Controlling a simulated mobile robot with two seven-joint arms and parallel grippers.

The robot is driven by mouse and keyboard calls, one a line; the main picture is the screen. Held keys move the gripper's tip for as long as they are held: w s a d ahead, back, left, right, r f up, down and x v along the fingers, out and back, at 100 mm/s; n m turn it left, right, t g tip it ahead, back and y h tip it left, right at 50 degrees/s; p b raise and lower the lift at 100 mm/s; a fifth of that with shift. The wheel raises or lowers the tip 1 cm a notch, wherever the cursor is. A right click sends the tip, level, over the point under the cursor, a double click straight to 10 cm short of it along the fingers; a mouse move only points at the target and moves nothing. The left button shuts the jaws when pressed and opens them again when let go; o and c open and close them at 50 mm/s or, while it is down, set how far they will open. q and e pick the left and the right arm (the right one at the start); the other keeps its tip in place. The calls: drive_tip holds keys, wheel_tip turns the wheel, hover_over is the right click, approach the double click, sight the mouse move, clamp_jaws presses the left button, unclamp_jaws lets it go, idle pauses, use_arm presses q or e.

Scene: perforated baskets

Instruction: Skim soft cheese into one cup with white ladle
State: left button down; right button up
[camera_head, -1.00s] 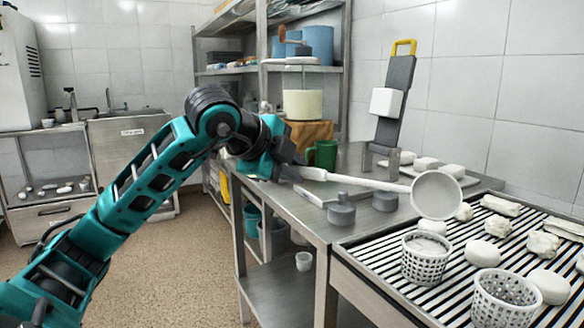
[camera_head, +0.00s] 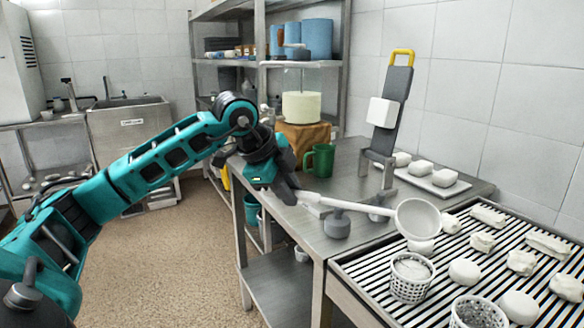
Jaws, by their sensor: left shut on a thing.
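My left gripper (camera_head: 284,190) is shut on the handle end of the white ladle (camera_head: 345,205). The ladle reaches right, with its round bowl (camera_head: 418,219) above the left edge of the slatted draining table, behind the nearer cups. Its inner side faces me and looks empty. A white perforated cup (camera_head: 411,288) stands on the slats below the bowl, with white soft cheese (camera_head: 411,268) inside. My right gripper is out of view.
Several white cheese pieces (camera_head: 464,272) lie on the slatted table (camera_head: 440,289). Grey weights (camera_head: 337,225) and a green mug (camera_head: 321,158) stand on the steel table. A dark upright stand (camera_head: 389,120) with a yellow handle rises behind the ladle.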

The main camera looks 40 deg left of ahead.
use_arm(q)
drive_tip(key=shift+a+r+p, duration=0.15)
drive_tip(key=shift+p, duration=0.2)
drive_tip(key=shift+g+p, duration=0.3)
drive_tip(key=shift+p, duration=0.05)
drive_tip(key=g+p, duration=0.1)
drive_tip(key=p, duration=0.2)
drive_tip(key=shift+r+n+h, duration=0.25)
drive_tip(key=shift+n+h, duration=0.05)
drive_tip(key=shift+n, duration=0.1)
drive_tip(key=shift+g+p, duration=0.4)
drive_tip(key=shift+p, duration=0.25)
drive_tip(key=g+h+p, duration=0.1)
drive_tip(key=p, duration=0.2)
drive_tip(key=shift+w+a+r+n+g+p, duration=0.1)
drive_tip(key=shift+n+g+p, duration=0.2)
drive_tip(key=shift+g+p, duration=0.4)
drive_tip(key=shift+p, duration=0.05)
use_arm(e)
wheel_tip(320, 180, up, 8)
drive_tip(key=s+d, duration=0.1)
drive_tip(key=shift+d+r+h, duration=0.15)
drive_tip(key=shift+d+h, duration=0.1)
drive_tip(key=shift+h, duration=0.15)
